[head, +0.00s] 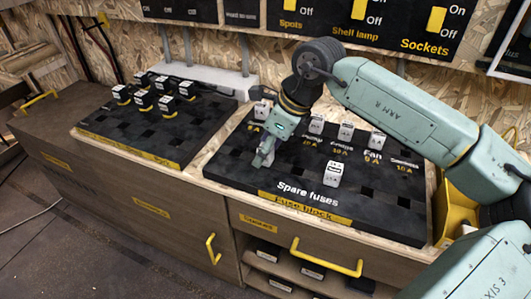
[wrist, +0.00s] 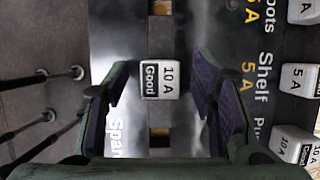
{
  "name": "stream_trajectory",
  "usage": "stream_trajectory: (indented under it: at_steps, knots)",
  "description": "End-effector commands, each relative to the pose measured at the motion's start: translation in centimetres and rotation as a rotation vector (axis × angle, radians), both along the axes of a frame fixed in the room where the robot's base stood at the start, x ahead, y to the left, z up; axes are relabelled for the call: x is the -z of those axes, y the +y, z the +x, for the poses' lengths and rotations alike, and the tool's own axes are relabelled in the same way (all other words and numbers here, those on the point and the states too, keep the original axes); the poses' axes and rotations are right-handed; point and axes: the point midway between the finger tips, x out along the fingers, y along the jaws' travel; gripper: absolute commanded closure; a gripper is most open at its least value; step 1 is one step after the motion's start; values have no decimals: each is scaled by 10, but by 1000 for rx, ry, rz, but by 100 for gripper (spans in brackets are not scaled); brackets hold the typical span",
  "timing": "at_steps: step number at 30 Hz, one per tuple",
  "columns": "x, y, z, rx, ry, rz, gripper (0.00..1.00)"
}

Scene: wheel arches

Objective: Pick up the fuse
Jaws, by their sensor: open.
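In the wrist view a white fuse (wrist: 161,80) marked "10 A" and "Good" lies between the two fingers of my gripper (wrist: 160,105). The fingers are open, with a gap on each side of the fuse. In the head view my gripper (head: 264,158) points down over the left part of the spare fuses block (head: 228,168); it mostly hides what is beneath it. Another white fuse (head: 332,173) stands in the block to the right, apart from my gripper.
A row of fuses, including one under the Fan side (head: 377,140), stands behind on the block. A second black board (head: 150,140) with several black-and-white fuses is at the left. Yellow handles (head: 327,260) stick out from the drawer front below.

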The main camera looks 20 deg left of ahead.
Motion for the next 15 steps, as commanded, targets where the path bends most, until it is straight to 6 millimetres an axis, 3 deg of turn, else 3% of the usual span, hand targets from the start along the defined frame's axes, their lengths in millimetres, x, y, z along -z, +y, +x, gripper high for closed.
stream_trajectory:
  at_steps: [9, 15]
  knots:
    - [6, 2, 0, 0, -1, 0, 49]
    - [6, 2, 0, 0, -1, 0, 62]
